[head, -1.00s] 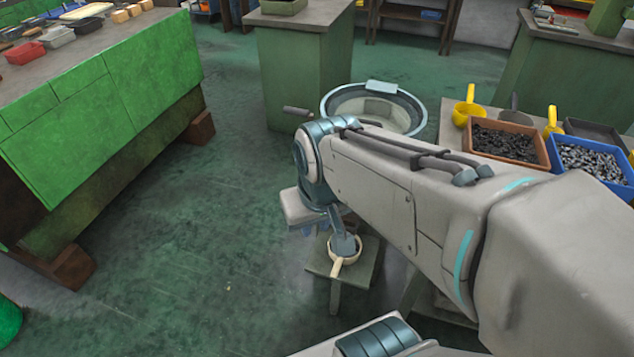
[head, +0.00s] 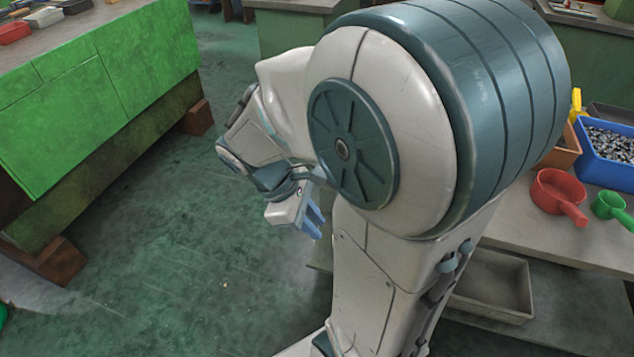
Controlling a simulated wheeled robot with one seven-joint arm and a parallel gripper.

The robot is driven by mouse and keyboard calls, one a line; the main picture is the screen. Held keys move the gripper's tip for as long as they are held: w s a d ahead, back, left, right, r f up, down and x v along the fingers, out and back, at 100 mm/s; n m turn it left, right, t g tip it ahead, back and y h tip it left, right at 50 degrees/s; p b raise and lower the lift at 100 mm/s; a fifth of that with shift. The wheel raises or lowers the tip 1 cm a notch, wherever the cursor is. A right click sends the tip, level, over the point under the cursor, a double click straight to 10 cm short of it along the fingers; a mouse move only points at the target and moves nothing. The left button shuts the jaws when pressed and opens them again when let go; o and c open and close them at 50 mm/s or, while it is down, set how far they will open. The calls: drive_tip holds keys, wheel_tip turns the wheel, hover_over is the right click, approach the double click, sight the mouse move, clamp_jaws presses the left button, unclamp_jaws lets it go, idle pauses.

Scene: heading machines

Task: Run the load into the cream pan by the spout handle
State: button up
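My gripper (head: 311,221) hangs in the middle of the head view with its blue fingers pointing down and right. It is clear of the floor, and I see nothing between the fingers. The fingers are small and seen at a slant, so I cannot tell whether they are open or shut. The cream pan, the spout and its handle are not visible now. My large arm joint and links cover the middle of the view, where the round machine and the small stool stood earlier.
At right a bench (head: 520,222) holds a red pan (head: 556,196), a green pan (head: 611,207), a blue bin (head: 607,174) of metal pieces and a brown bin (head: 563,152). A grey tray (head: 490,313) lies below. A green bench (head: 110,110) stands left. Floor (head: 170,240) between is clear.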

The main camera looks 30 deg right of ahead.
drive_tip(key=w+d+f+n+h+b, duration=0.2)
drive_tip(key=w+f+n+h+b, duration=0.3)
drive_tip(key=f+n, duration=0.35)
drive_tip(key=w+d+f+n+t+h+b, duration=0.15)
drive_tip(key=w+f+n+h+b, duration=0.3)
drive_tip(key=f+n+b, duration=0.45)
drive_tip(key=w+d+f+n+h+b, duration=0.3)
drive_tip(key=w+f+n+h+b, duration=0.15)
drive_tip(key=f+n, duration=0.4)
drive_tip(key=shift+m+h, duration=0.4)
drive_tip(key=shift+m, duration=0.4)
drive_tip(key=d+b, duration=0.1)
drive_tip(key=d, duration=0.3)
drive_tip(key=s+d+b, duration=0.1)
drive_tip(key=d, duration=0.4)
drive_tip(key=s+d+b, duration=0.1)
drive_tip(key=d, duration=0.3)
drive_tip(key=shift+d, duration=0.35)
clamp_jaws()
